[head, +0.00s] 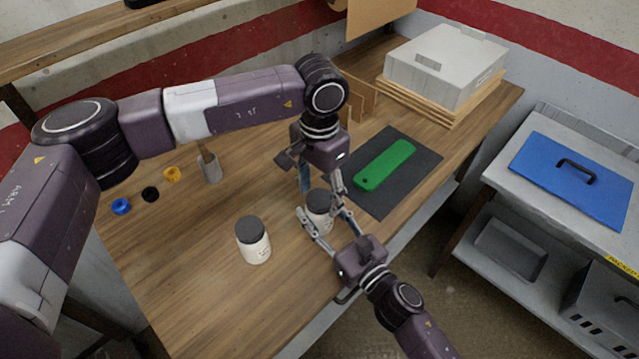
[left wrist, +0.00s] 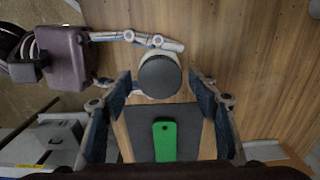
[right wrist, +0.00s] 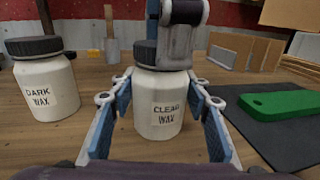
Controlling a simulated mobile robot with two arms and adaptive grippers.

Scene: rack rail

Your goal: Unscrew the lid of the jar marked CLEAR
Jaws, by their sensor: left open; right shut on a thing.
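The jar marked CLEAR WAX (right wrist: 158,105) is a white jar with a dark lid, upright on the wooden table; it also shows in the head view (head: 319,220). My right gripper (head: 322,208) is shut on its body, one finger on each side. The dark lid (left wrist: 160,76) is on the jar. My left gripper (left wrist: 161,88) points down above the lid, open, its fingers apart on either side in the left wrist view. In the right wrist view it partly hides the lid.
A second jar, marked DARK WAX (right wrist: 48,90), stands left of the CLEAR jar with its dark lid on. A green piece (head: 385,164) lies on a dark mat (head: 420,158) to the right. A grey cup (head: 209,169) and small coloured rings (head: 172,174) stand further left.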

